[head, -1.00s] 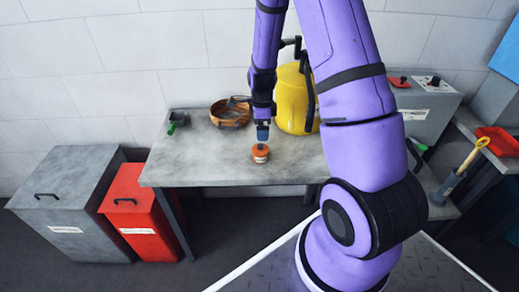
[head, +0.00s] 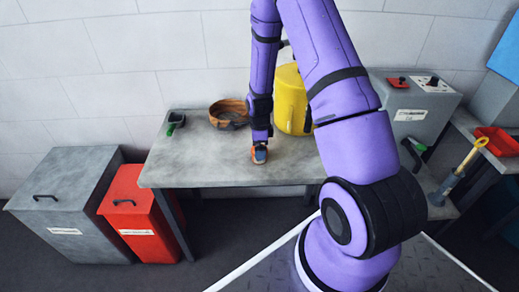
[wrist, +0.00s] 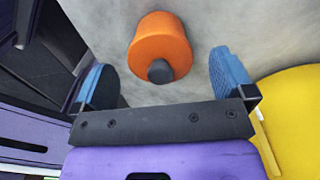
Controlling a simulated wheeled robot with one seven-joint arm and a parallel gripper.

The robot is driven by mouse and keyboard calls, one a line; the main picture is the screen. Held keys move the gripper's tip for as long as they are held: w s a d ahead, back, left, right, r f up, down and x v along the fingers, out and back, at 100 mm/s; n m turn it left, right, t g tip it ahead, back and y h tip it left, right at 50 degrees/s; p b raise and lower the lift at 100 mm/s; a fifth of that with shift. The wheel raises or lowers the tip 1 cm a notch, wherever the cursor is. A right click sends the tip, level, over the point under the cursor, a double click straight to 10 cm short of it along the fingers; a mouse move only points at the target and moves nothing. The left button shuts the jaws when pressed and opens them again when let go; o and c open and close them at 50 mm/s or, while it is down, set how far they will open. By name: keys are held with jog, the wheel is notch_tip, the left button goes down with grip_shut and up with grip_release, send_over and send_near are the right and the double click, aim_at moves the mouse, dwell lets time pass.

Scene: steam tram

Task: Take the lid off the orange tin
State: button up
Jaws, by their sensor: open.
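The orange tin (head: 258,157) stands upright near the front edge of the grey table (head: 210,172). In the wrist view the tin (wrist: 158,36) shows with a dark round knob (wrist: 160,71) on its lid. My gripper (head: 260,144) is directly over the tin and hides much of it in the head view. Its two blue fingers are spread wide, one to each side of the knob, with nothing held between them; the gripper (wrist: 160,72) shows this in the wrist view. I cannot tell whether the fingers reach down to knob height.
A yellow container (head: 290,100) stands close to the right of my gripper. A brown bowl (head: 229,114) and a small dark green object (head: 176,121) are further back. Red (head: 138,215) and grey (head: 62,205) bins stand left of the table. The table's left front is clear.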

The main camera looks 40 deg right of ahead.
jog(key=c, duration=1)
jog(key=shift+r, duration=0.15)
